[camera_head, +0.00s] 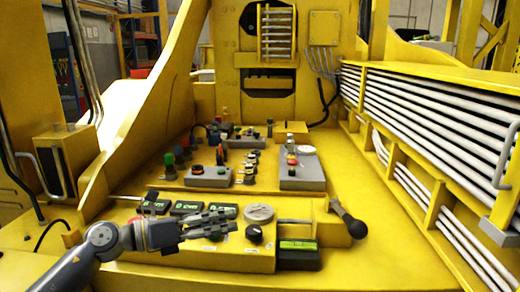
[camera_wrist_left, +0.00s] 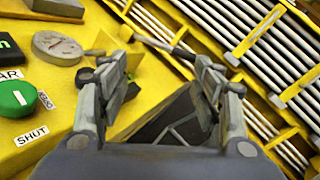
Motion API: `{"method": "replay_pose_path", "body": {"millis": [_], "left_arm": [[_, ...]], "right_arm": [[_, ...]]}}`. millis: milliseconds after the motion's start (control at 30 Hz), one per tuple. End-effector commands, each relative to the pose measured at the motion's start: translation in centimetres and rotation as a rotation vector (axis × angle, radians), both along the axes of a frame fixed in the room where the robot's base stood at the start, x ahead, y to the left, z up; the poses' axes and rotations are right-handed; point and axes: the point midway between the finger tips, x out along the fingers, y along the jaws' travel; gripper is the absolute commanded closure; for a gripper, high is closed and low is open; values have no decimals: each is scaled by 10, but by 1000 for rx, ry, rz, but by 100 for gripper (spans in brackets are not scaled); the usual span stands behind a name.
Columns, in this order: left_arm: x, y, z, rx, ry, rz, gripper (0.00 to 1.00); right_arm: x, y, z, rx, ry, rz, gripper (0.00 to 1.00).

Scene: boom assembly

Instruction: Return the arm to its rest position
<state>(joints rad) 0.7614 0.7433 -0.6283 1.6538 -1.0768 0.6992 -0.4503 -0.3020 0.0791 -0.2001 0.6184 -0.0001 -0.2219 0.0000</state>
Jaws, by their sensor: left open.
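My left gripper (camera_head: 214,220) comes in from the left in the head view, over the front of the yellow control panel (camera_head: 130,215). It is open and empty. In the left wrist view its two fingers (camera_wrist_left: 160,90) stand apart, with a dark box between and beyond them. A round grey dial (camera_head: 259,214) lies just past the fingertips in the head view; it also shows in the left wrist view (camera_wrist_left: 57,47). A green button (camera_wrist_left: 14,99) beside a SHUT label is at the left of the wrist view. My right gripper is not in view.
Small green displays (camera_head: 155,206) sit behind the gripper. A black-handled lever (camera_head: 348,220) sticks out at the panel's right. A box with a green screen (camera_head: 298,254) is at the front. Grey control boxes (camera_head: 303,172) stand further back. Pipes (camera_head: 430,105) line the right wall.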

Motion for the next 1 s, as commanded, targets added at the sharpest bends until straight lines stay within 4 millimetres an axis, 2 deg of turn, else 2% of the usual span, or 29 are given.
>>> {"method": "replay_pose_path", "body": {"millis": [33, 67, 167, 267, 367, 467, 567, 667, 767, 800, 900, 1000], "left_arm": [[-5, -12, 3, -126, 44, 28, 40], [-6, -15, 7, -201, 71, 52, 40], [-7, -17, 16, -442, 177, 143, 40], [-6, -4, 14, -675, 309, 253, 40], [-5, 17, -1, -896, 459, 384, 40], [-9, 44, -31, -1098, 625, 534, 40], [-20, 72, -73, -1279, 801, 703, 40], [-44, 96, -124, -1437, 984, 890, 40], [-81, 114, -180, -1568, 1173, 1096, 40], [-99, 120, -201, -1611, 1247, 1184, 40], [-152, 127, -250, -1692, 1424, 1400, 40], [-200, 128, -282, -1732, 1559, 1585, 40]], "right_arm": [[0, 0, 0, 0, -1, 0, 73], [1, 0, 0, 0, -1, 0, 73], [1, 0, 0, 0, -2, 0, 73], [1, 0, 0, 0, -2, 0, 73], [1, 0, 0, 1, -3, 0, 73], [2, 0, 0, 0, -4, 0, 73], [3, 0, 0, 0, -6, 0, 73], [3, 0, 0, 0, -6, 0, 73], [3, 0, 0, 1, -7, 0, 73], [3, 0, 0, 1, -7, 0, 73], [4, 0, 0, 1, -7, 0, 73], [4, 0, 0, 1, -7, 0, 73]]}}
